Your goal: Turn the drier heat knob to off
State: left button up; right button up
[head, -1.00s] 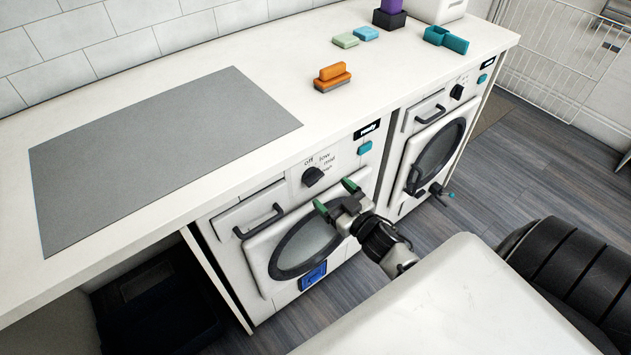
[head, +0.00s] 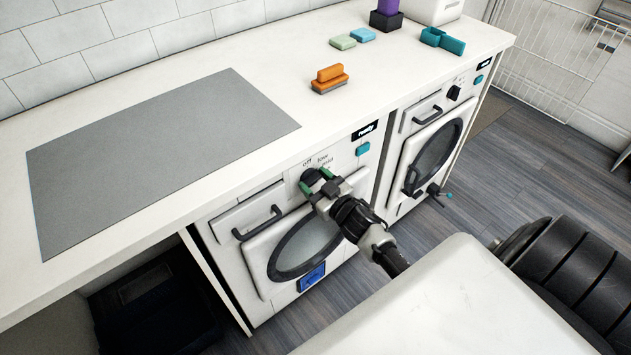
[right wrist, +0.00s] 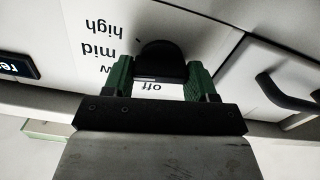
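The drier (head: 345,170) under the counter has a dark round heat knob (head: 308,176) on its white panel, with the words off, low, mid and high printed beside it. My right gripper (head: 315,181) is at the knob, one green finger on each side. In the right wrist view the knob (right wrist: 160,58) sits between the fingers (right wrist: 160,78), which appear to touch its sides. That view is upside down; a pale mark on the knob's edge shows close to the word off. The left gripper is out of view.
A second machine (head: 434,150) stands to the right. An orange brush (head: 330,79) and a grey mat (head: 165,145) lie on the counter.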

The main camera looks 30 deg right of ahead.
jog(key=shift+c, duration=0.8)
jog(key=shift+n, duration=0.4)
jog(key=n, duration=0.2)
jog(key=shift+n, duration=0.4)
jog(key=n+b, duration=0.1)
jog(key=n, duration=0.3)
jog(key=shift+a, duration=0.1)
jog(key=n+b, duration=0.1)
jog(key=n, duration=0.3)
jog(key=shift+f+n, duration=0.1)
jog(key=shift+n, duration=0.3)
jog(key=shift+a+n+b, duration=0.1)
jog(key=shift+n+b, duration=0.45)
jog(key=shift+n, duration=1.25)
jog(key=o, duration=0.9)
